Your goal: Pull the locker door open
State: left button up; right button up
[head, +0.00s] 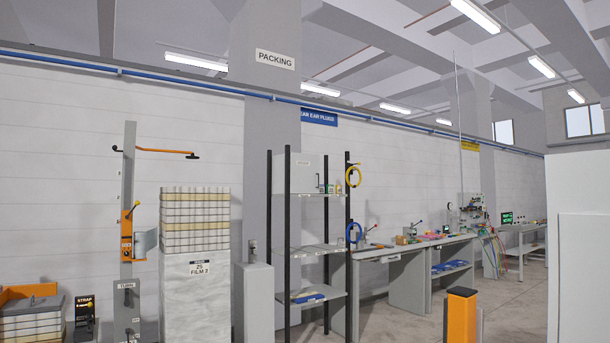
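I see no door that I can clearly make out as the locker door in the head view. A large pale panel or cabinet side (582,270) stands close at the right edge. It is cut off by the frame, and no handle shows on it, so I cannot tell whether it belongs to the locker. Neither of my grippers is in view.
A black-post shelf rack (320,252) stands mid-view, with grey workbenches (405,285) behind it to the right. An orange bollard (461,316) stands in front. A wrapped stack (195,265) and a wrapping mast (127,220) are at left. Floor (515,310) shows at right.

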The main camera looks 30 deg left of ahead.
aim_at(304, 169)
jog(key=i+j+u, duration=1)
jog(key=i+u, duration=0.2)
jog(key=i+j+u, duration=0.1)
jog(key=i+u, duration=0.3)
jog(key=i+l+z, duration=0.1)
jog(key=i+z, duration=0.75)
jog(key=i+j+z, duration=0.15)
jog(key=i+z, duration=0.25)
jog(key=i+l+z, duration=0.15)
jog(key=i+z, duration=0.15)
jog(key=i, duration=0.3)
jog(key=i+z, duration=0.3)
jog(key=i, duration=0.3)
